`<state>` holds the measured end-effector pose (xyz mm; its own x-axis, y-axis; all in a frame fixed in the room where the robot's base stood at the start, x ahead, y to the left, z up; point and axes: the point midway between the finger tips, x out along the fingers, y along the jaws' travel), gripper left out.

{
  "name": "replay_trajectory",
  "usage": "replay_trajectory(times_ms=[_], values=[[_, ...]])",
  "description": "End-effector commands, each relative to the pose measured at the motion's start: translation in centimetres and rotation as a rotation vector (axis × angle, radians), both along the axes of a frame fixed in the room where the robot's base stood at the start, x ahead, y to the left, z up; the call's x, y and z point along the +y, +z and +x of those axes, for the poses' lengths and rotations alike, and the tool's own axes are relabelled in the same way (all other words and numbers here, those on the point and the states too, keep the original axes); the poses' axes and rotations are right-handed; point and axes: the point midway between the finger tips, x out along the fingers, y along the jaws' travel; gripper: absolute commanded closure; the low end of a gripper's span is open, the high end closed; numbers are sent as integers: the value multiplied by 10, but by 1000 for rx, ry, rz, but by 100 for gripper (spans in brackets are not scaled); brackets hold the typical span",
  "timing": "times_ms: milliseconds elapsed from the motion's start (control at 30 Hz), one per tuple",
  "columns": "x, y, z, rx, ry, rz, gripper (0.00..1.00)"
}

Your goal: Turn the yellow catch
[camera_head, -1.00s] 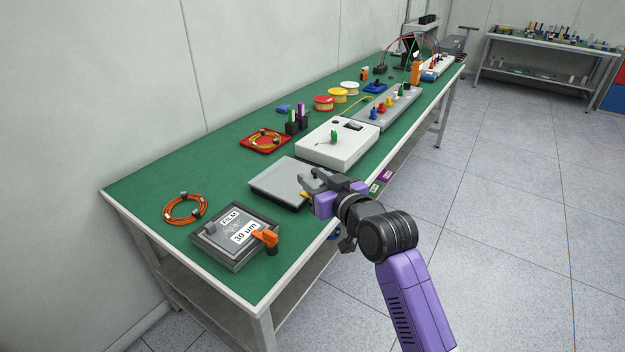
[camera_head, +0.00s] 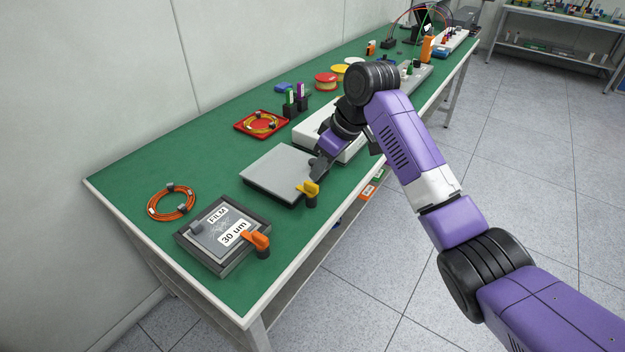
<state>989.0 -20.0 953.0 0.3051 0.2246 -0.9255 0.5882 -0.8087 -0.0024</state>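The yellow catch (camera_head: 308,188) stands on a short dark post at the front right corner of a flat grey plate (camera_head: 277,172) on the green bench. My gripper (camera_head: 316,167) points down and to the left, just behind the catch and over the plate's right edge. Its dark fingers are small and partly overlap in view, so I cannot tell how far apart they are or whether they touch the catch. My purple arm reaches in from the lower right.
An orange catch (camera_head: 257,241) sits by the framed film plate (camera_head: 221,227) in front. An orange cable coil (camera_head: 172,202) lies at left. A white box (camera_head: 305,133) stands behind my gripper, with a red tray (camera_head: 262,124) beyond the grey plate. Bare green bench (camera_head: 140,172) lies at the left.

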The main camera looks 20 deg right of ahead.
Motion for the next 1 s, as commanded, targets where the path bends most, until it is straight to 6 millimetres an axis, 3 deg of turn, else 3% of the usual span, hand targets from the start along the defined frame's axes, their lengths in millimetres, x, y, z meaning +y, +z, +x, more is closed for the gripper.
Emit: replay_trajectory(times_ms=[433, 867, 1000], values=[[14, -58, 19, -2, 1, 0, 65], [17, -68, 23, -5, 0, 0, 65], [17, -68, 23, -5, 0, 0, 90]])
